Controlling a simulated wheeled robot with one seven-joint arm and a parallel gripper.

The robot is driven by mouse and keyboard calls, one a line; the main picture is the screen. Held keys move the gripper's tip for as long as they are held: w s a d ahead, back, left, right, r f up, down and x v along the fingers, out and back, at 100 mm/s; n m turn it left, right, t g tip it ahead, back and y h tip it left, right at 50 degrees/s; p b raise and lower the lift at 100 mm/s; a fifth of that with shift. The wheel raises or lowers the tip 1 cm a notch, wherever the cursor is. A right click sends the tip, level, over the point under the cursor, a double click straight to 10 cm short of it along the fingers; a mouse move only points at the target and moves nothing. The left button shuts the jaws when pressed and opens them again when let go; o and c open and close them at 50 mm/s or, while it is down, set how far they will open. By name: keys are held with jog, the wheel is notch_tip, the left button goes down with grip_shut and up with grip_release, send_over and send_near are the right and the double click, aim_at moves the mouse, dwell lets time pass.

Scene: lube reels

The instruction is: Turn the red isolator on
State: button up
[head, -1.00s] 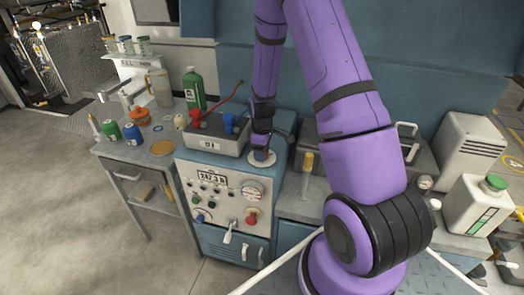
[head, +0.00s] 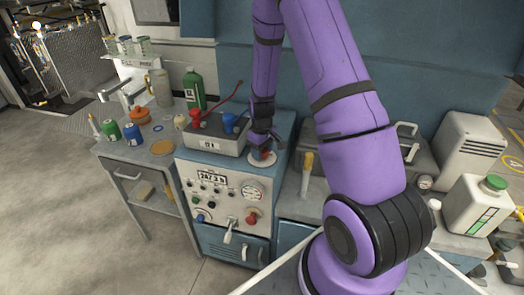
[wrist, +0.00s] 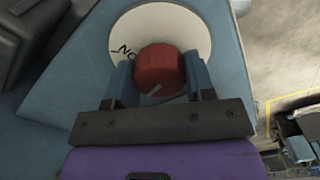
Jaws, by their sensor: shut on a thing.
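The red isolator (wrist: 160,66) is a round red knob on a white disc (wrist: 190,22) in the wrist view. Part of the lettering "ON" shows on the disc, up and left of the knob. A short pale line marks the knob's near lower side. My gripper (wrist: 160,78) is shut on the knob, one blue-grey finger on each side. In the head view the red isolator (head: 264,155) sits on top of the blue-grey cabinet (head: 286,130), with my gripper (head: 263,147) over it from above. The lower disc is hidden by my gripper in the wrist view.
A grey box with red and blue knobs (head: 212,138) stands just left of my gripper. The cabinet front (head: 226,190) carries a display, a gauge and several switches. A yellow-topped tube (head: 307,165) stands to the right. Bottles and pots crowd the left bench.

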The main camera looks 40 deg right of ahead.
jog(key=m, duration=1.2)
jog(key=shift+m, duration=0.3)
dwell(0.4)
jog(key=o, duration=0.9)
jog(key=shift+r, duration=0.1)
notch_tip(320, 180, up, 11)
jog(key=shift+f, duration=0.15)
